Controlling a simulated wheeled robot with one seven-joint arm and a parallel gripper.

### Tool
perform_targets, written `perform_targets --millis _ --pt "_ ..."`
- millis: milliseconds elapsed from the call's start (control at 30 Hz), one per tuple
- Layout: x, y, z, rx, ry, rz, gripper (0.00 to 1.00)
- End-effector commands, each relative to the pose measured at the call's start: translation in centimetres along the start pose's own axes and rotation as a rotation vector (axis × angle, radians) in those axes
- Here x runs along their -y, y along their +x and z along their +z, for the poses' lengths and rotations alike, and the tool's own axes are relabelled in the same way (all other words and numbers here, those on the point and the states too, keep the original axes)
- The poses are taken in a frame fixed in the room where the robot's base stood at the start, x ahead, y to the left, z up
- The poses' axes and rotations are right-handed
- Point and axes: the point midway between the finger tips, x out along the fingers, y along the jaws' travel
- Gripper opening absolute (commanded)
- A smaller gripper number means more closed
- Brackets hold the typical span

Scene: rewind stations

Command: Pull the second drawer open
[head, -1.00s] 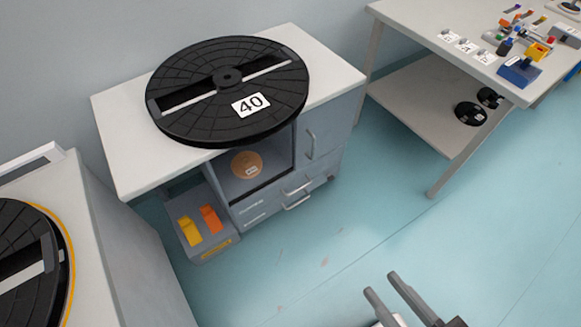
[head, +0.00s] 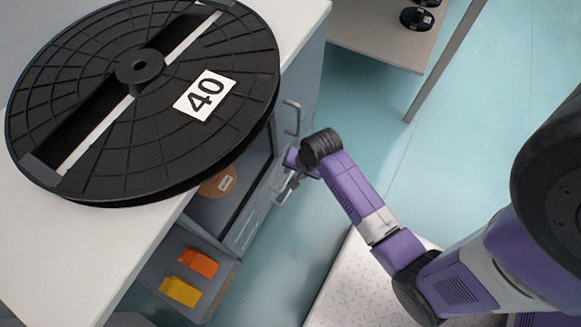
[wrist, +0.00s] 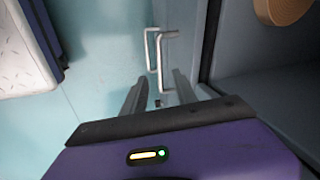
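The grey cabinet (head: 313,75) has a white top and stands at the left in the head view. A drawer handle (head: 287,189) shows low on its front, partly hidden by my gripper. My gripper (head: 290,168) is at the cabinet front beside this handle. In the wrist view its two fingers (wrist: 157,88) are apart with nothing gripped. Two metal bar handles (wrist: 166,48) show there just beyond and between the fingertips; I cannot tell whether they touch. The drawer fronts look closed, though they are mostly hidden from here.
A large black reel (head: 110,125) marked 40 covers much of the cabinet top. Another handle (head: 292,117) sticks out higher up. An open bin with orange (head: 198,262) and yellow (head: 180,291) pieces is at the lower left. A table (head: 372,42) stands behind; the floor between is clear.

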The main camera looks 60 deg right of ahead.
Motion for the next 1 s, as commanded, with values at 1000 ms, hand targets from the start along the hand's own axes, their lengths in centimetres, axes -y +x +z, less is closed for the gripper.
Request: perform_targets --millis 1000 --pt "-0.1 9.9 -1.7 0.089 0.174 0.09 0.34"
